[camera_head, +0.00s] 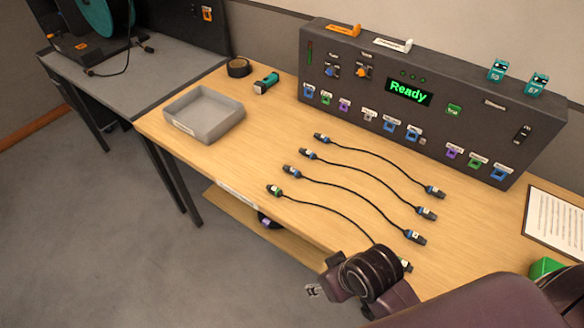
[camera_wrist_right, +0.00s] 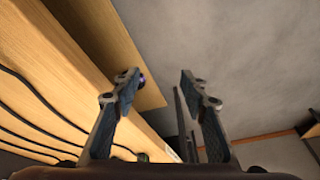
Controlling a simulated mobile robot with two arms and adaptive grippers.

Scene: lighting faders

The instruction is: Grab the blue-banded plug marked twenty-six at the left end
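Several black cables lie side by side on the wooden table, with plugs at both ends. At their left ends, three plugs have blue bands: the farthest (camera_head: 321,138), the middle one (camera_head: 307,153) and the nearer one (camera_head: 291,171). The nearest cable's left plug (camera_head: 273,190) has a green band. The numbers on the plugs are too small to read, so I cannot tell which is twenty-six. My right gripper (camera_head: 313,290) is beyond the table's front edge, apart from the plugs. In the right wrist view its fingers (camera_wrist_right: 158,80) are spread and empty. My left gripper is not in view.
A dark console (camera_head: 430,120) with a lit "Ready" display stands along the table's back. A grey tray (camera_head: 205,115), a tape roll (camera_head: 239,67) and a teal item (camera_head: 266,83) are at the left. A paper sheet (camera_head: 556,222) lies at the right. Bare wood surrounds the left plugs.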

